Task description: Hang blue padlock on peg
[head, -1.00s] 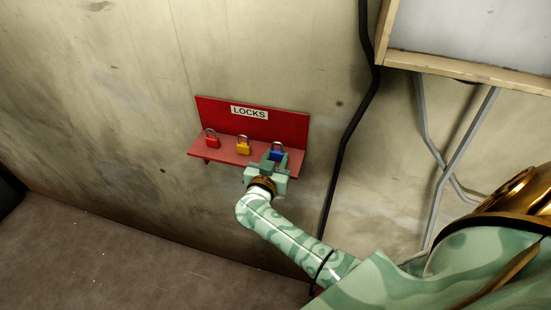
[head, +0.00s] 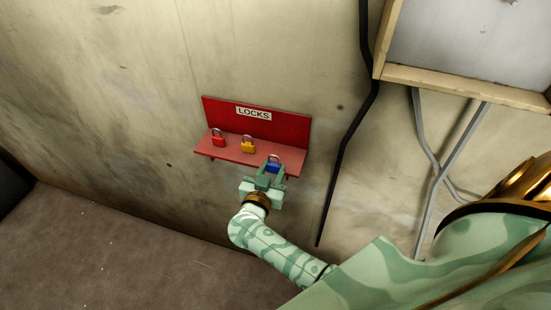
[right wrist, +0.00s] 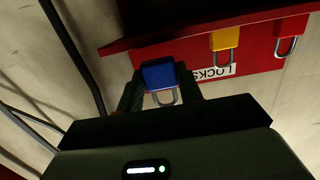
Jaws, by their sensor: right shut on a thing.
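My right gripper (head: 271,171) is shut on the blue padlock (head: 273,161), holding it by the body with the shackle upward. The padlock is at the front edge of the red LOCKS shelf (head: 233,155). In the right wrist view the blue padlock (right wrist: 158,75) sits between the two fingers (right wrist: 160,90), its silver shackle showing. No peg can be made out clearly in either view. My left gripper is not in view.
A red padlock (head: 217,138) and a yellow padlock (head: 248,144) stand on the shelf to the left. A black cable (head: 345,140) runs down the wall to the right. A wood-framed pale board (head: 460,45) and grey pipes (head: 455,150) are at the upper right.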

